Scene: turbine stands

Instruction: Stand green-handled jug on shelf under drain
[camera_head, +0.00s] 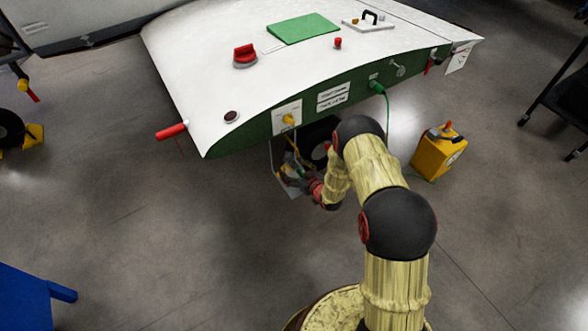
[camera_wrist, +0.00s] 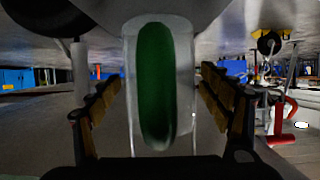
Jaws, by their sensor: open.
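The jug (camera_wrist: 184,60) is clear, with a green handle (camera_wrist: 155,85), and fills the middle of the wrist view. My gripper (camera_wrist: 158,112) is open, with one finger on each side of the green handle and visible gaps on both sides. In the head view my gripper (camera_head: 298,174) is low under the near edge of the white and green wing-like body. A small pale shelf (camera_head: 293,190) shows partly there. The jug is small and mostly hidden in that view; whether it rests on the shelf is unclear. A yellow fitting (camera_head: 289,120) sits on a white panel above; the drain outlet is not clear.
The wing-like body (camera_head: 300,50) overhangs my gripper. A dark wheel (camera_head: 320,150) is close beside my wrist. A yellow box (camera_head: 438,152) stands on the floor to the right. A blue stand (camera_head: 25,295) is at lower left. The floor at left is open.

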